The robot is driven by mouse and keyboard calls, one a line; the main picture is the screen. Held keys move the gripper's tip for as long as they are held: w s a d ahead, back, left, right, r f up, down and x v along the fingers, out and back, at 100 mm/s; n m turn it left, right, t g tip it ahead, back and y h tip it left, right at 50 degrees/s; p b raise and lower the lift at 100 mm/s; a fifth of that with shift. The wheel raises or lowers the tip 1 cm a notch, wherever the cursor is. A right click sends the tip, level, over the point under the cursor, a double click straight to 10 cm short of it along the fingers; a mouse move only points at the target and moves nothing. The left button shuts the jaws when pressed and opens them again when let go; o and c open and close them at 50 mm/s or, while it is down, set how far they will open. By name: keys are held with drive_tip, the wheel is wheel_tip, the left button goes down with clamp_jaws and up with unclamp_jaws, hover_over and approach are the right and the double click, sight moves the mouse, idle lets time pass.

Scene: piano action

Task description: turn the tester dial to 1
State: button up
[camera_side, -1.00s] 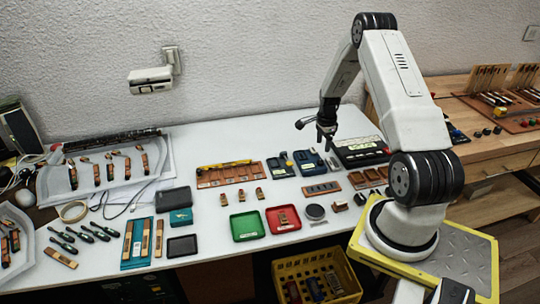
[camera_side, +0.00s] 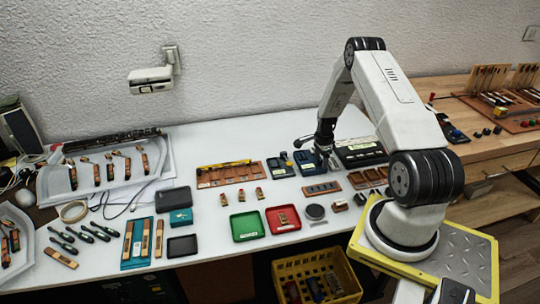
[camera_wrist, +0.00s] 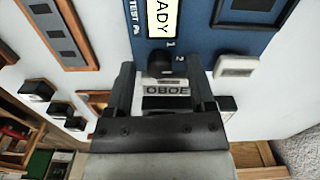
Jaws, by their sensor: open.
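The tester is a blue box (camera_wrist: 200,40) at the top of the wrist view, with a pale display (camera_wrist: 163,18) showing the letters "ADY". Its dark dial (camera_wrist: 160,62) has the printed numbers 1 and 2 beside it. A label reading "OBOE" shows just below the dial. My gripper (camera_wrist: 161,80) is open, with one finger on each side of the dial; I cannot tell whether they touch it. In the side view my gripper (camera_side: 325,158) is low over the blue tester (camera_side: 307,164) and hides part of it.
A dark device (camera_side: 360,153) stands close on the right of the tester. A tray of slots (camera_side: 321,188) lies in front, and a wooden tray (camera_side: 228,175) is to the left. Green (camera_side: 246,226) and red (camera_side: 282,219) trays lie nearer the front edge.

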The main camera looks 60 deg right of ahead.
clamp_jaws()
drive_tip(key=shift+n, duration=0.4)
drive_tip(key=n, duration=1.1)
idle(0.5)
drive_tip(key=shift+n, duration=0.3)
unclamp_jaws()
